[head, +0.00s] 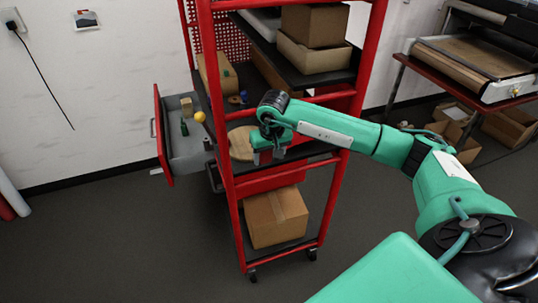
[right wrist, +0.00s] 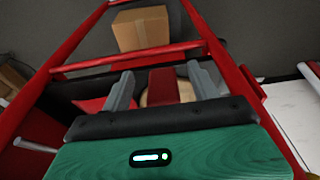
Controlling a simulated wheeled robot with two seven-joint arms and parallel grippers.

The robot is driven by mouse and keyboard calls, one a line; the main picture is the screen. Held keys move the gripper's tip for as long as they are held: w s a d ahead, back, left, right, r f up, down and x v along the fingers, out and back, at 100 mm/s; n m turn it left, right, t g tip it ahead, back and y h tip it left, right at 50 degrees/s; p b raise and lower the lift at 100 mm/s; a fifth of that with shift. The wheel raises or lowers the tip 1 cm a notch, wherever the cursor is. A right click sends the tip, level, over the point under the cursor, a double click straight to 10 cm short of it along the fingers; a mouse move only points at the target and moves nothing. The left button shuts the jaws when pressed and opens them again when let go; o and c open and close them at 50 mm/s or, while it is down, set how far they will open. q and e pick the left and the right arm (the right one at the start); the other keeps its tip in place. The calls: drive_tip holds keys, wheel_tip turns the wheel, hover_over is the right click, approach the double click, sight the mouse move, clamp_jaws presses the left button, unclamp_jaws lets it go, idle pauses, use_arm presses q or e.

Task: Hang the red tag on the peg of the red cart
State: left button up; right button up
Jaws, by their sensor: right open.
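The red cart (head: 224,165) stands in the middle of the head view. My right gripper (head: 268,156) is at its middle shelf, in front of a round wooden board (head: 240,143). In the right wrist view my right gripper (right wrist: 164,88) is open, with its two grey fingers apart. A red piece (right wrist: 163,84) shows between the fingers, with the wooden board (right wrist: 186,91) partly behind it. It may be the red tag, but I cannot tell, nor whether the fingers touch it. I cannot make out the peg. My left gripper is out of view.
An open drawer (head: 186,150) sticks out on the cart's left, with a green bottle (head: 184,128) and a yellow ball (head: 199,117) there. Cardboard boxes (head: 311,57) sit on top, and another box (head: 275,216) is on the bottom shelf.

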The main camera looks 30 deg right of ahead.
wheel_tip(320, 180, up, 14)
drive_tip(key=s+b, duration=0.2)
drive_tip(key=b, duration=0.2)
drive_tip(key=shift+s+a+f, duration=0.2)
drive_tip(key=shift+a, duration=0.1)
